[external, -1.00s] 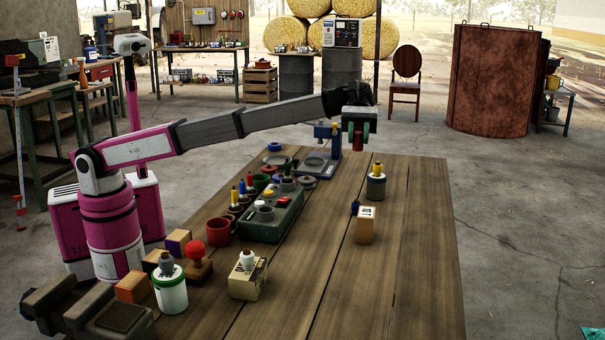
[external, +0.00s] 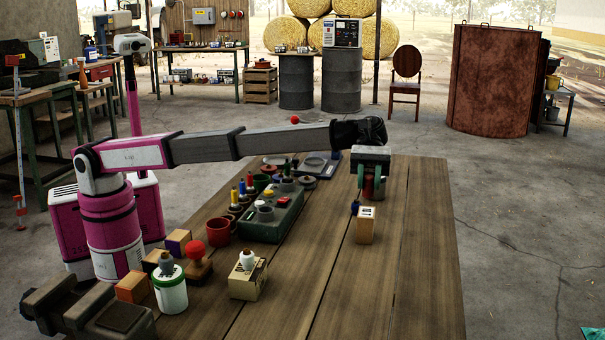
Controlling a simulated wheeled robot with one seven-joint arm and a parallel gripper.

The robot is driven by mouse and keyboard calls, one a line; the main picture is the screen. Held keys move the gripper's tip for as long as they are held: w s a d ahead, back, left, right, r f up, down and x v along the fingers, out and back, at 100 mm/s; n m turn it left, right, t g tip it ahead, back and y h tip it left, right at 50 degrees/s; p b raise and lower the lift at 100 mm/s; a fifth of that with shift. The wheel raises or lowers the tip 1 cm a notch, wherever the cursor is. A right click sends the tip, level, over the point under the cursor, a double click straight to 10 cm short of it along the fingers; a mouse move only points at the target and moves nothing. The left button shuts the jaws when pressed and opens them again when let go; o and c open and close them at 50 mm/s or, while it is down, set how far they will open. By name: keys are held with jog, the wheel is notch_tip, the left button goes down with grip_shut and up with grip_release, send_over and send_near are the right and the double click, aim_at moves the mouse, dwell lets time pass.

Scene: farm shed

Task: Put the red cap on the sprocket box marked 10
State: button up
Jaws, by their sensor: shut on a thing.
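My gripper (external: 368,195) is low over the right part of the table, its green fingers shut on a small red thing (external: 367,187), likely the red cap, mostly hidden between them. Just below and slightly left of the fingers stands a tan box (external: 365,230) with a white label with dark marks on top; I cannot read the number. A small blue piece (external: 355,207) is at its left rear edge. I cannot tell whether the gripper touches either. Another tan box (external: 247,281) with dark print and a white-and-grey piece on it stands at the front.
A green tray (external: 270,226) with several coloured pieces lies mid-table, beside a red cup (external: 218,231). A white jar (external: 170,291), a red-knobbed stamp (external: 197,262), wooden blocks and a vise crowd the front left. The table's right side (external: 425,260) is clear.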

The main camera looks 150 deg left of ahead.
jog(key=shift+f, duration=2)
jog(key=o, duration=0.9)
jog(key=shift+f, duration=0.15)
jog(key=v, duration=1.2)
jog(key=shift+r, duration=0.2)
jog(key=shift+d, duration=0.1)
